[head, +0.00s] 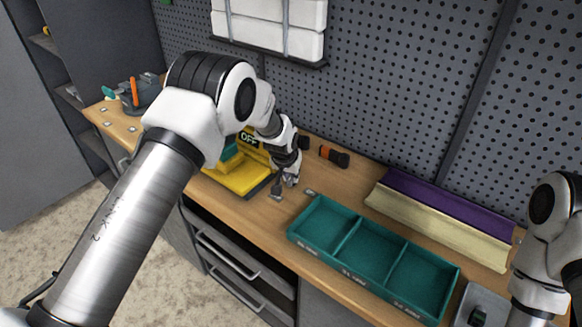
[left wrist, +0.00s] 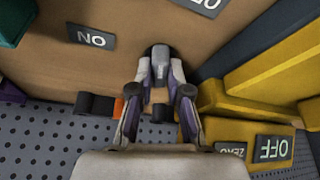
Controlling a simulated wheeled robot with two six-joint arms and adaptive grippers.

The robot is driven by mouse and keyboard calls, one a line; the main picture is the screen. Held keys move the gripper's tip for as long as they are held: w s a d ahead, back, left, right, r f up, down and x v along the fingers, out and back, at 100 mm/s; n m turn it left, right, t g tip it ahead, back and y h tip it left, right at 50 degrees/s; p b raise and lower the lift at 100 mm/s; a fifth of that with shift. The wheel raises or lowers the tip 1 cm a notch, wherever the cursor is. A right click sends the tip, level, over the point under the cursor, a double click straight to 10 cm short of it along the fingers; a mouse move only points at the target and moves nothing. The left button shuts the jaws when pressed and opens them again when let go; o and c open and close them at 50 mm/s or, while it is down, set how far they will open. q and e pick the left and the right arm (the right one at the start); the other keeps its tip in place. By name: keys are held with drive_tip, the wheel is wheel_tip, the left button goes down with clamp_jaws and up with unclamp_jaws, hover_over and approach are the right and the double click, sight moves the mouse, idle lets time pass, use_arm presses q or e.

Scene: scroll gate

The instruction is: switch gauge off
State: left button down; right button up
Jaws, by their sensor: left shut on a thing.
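A yellow fixture (head: 240,178) stands on the bench and bears an OFF plate (head: 248,140). In the left wrist view the yellow fixture (left wrist: 262,108) is at the right, with an OFF plate (left wrist: 272,148) and a ZERO plate (left wrist: 230,148). My left gripper (head: 287,181) is just right of the fixture, low over the bench. In the left wrist view its fingers (left wrist: 160,68) are closed around a small dark rounded piece (left wrist: 160,50). I cannot tell what this piece belongs to. An ON plate (left wrist: 90,37) lies on the bench beside it. My right gripper is out of view.
A teal three-compartment tray (head: 345,238) stands right of the left gripper. An orange and black flashlight (head: 334,155) lies behind. A purple and cream channel (head: 440,215) lies along the pegboard (head: 400,90).

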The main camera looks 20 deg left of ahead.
use_arm(q)
drive_tip(key=shift+s+f+m+h, duration=0.15)
drive_tip(key=shift+f+m+h, duration=0.2)
drive_tip(key=shift+m, duration=0.45)
drive_tip(key=shift+f+m+h+b, duration=0.1)
drive_tip(key=shift+m+h+b, duration=0.15)
drive_tip(key=shift+m+b, duration=0.7)
drive_tip(key=shift+a+m+b, duration=0.1)
drive_tip(key=shift+m+b, duration=0.15)
drive_tip(key=shift+b, duration=0.2)
drive_tip(key=shift+g, duration=0.3)
drive_tip(key=c, duration=1.2)
unclamp_jaws()
drive_tip(key=shift+o, duration=0.4)
drive_tip(key=shift+w, duration=0.2)
drive_tip(key=v, duration=1.2)
